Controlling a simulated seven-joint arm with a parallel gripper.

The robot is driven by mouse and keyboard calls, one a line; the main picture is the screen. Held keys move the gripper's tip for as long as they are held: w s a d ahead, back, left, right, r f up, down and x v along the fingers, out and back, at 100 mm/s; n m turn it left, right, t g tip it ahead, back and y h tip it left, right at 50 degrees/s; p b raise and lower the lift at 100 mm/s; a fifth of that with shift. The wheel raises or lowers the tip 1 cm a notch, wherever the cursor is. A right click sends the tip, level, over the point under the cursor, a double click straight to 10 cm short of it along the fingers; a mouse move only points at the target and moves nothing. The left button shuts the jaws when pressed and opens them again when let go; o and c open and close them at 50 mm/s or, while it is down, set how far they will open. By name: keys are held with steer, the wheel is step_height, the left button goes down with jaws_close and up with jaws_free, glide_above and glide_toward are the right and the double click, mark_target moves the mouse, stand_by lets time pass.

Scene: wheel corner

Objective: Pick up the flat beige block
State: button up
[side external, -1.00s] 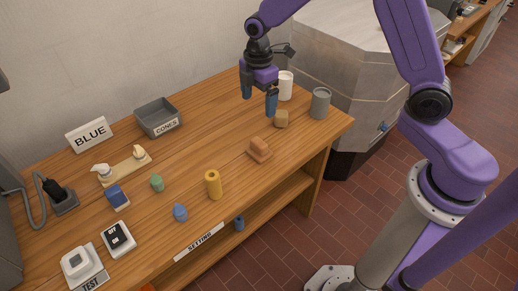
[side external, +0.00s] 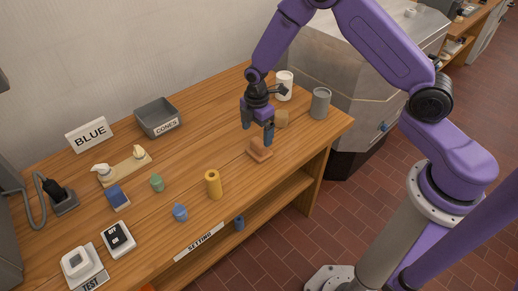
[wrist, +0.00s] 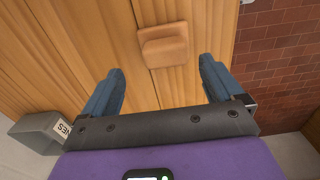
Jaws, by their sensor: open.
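The flat beige block (side external: 259,150) looks orange-tan and lies on the wooden table near its front edge. It also shows in the wrist view (wrist: 163,46), top centre, ahead of and between my fingertips. My gripper (side external: 258,132) is open and empty, pointing down just above the block. Its front finger covers part of the block's edge in the side view. In the wrist view my two blue fingers (wrist: 163,82) are spread wide. Neither visibly touches the block.
The grey cones bin (side external: 157,117) is further back left.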

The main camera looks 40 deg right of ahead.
mark_target(259, 142)
steer(key=f, duration=0.4)
steer(key=shift+s+d+f, duration=0.1)
steer(key=shift+s+f, duration=0.1)
steer(key=shift+s, duration=0.2)
steer(key=shift+f, duration=0.55)
steer(key=shift+c, duration=0.3)
steer(key=c, duration=1)
